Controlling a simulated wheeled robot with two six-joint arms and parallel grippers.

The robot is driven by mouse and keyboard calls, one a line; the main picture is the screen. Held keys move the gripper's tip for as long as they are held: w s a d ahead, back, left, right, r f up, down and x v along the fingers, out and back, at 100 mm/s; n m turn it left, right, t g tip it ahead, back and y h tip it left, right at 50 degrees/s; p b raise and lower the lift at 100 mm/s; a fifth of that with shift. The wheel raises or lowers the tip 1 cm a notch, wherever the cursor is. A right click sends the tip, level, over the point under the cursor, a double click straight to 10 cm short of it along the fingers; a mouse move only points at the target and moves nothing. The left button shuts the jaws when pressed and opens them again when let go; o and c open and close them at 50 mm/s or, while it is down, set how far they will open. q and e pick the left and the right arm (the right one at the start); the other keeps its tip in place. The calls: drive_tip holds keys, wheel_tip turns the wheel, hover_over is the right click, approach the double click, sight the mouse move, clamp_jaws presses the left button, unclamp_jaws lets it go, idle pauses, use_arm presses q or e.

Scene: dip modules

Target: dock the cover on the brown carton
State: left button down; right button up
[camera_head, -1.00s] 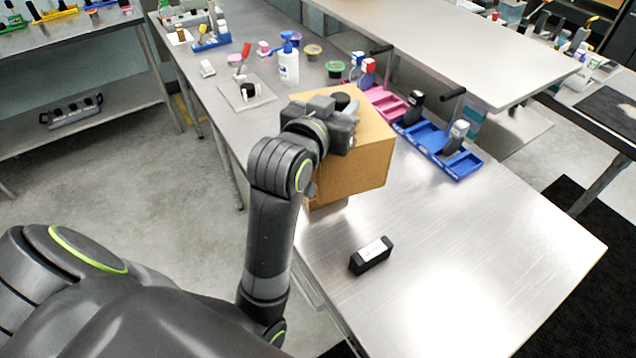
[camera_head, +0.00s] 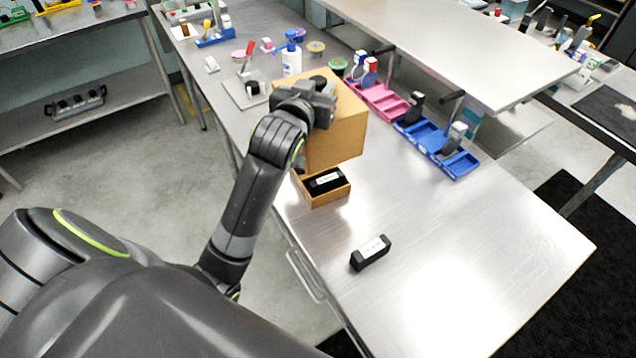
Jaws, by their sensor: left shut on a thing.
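The cover (camera_head: 338,135) is a large plain brown box shape, held up above the table. My left gripper (camera_head: 318,88) is at its top and shut on it; the fingertips are partly hidden by the wrist. The brown carton (camera_head: 332,196) stands open on the table below and in front of the cover, with a black module with a white label (camera_head: 325,181) inside. The cover hides the carton's back part and appears apart from it. My right gripper is not in view.
Another black module with a white label (camera_head: 371,253) lies on the table in front. Blue trays (camera_head: 437,148) and a pink tray (camera_head: 378,101) stand to the right. A white bottle (camera_head: 291,62) stands behind. The table's front right is clear.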

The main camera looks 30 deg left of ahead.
use_arm(q)
wheel_tip(320, 180, down, 15)
drive_tip(key=b, duration=0.2)
drive_tip(key=shift+r, duration=0.15)
idle(0.4)
drive_tip(key=shift+f+b, duration=0.3)
drive_tip(key=c, duration=1.1)
unclamp_jaws()
drive_tip(key=shift+o, duration=0.3)
